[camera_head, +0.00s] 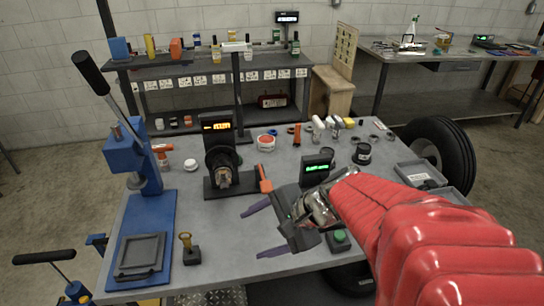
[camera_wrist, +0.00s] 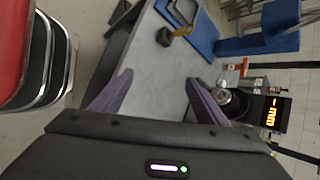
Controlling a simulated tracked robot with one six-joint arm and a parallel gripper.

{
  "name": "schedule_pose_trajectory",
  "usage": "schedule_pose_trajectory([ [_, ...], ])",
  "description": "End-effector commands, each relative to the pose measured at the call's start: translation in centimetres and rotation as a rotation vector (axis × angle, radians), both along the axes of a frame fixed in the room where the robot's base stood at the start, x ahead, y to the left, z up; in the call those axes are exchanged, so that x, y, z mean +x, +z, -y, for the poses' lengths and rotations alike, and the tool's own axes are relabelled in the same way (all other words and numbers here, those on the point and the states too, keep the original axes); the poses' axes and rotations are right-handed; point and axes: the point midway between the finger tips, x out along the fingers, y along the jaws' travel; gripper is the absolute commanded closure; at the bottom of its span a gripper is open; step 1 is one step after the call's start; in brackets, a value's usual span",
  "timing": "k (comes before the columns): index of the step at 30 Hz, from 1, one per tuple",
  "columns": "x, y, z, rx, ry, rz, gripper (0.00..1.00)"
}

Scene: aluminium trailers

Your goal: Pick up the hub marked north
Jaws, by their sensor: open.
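No marking "north" can be read on any part, so I cannot tell which hub bears it. A round dark part with a metal centre (camera_head: 222,170) sits in a black stand with an orange display (camera_head: 216,127). It also shows in the wrist view (camera_wrist: 232,105), right of my fingers. A dark cylindrical part (camera_head: 362,154) stands farther back on the grey workbench (camera_head: 205,250). My gripper (camera_head: 257,230) is open and empty above the bench's front half, in front and right of the stand. Its purple fingers are spread in the wrist view (camera_wrist: 160,78).
A blue lever press (camera_head: 145,215) stands at the bench's left. A small block with a yellow top (camera_head: 187,248) is near it. A box with a green display (camera_head: 316,169) stands behind my gripper. Small rings, bottles and grey trays (camera_head: 422,174) lie back right. A tyre (camera_head: 440,150) is beyond.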

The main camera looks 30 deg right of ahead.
Motion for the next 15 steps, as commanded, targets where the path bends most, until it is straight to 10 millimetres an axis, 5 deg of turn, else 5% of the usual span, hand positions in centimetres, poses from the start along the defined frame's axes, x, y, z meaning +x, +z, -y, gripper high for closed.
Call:
schedule_pose_trajectory([
  [8, 2.9, -0.8, 7.7, 0.382, -0.504, -0.001, 0.32],
  [15, 3.0, -1.8, 17.2, 0.701, -0.945, 0.055, 0.32],
])
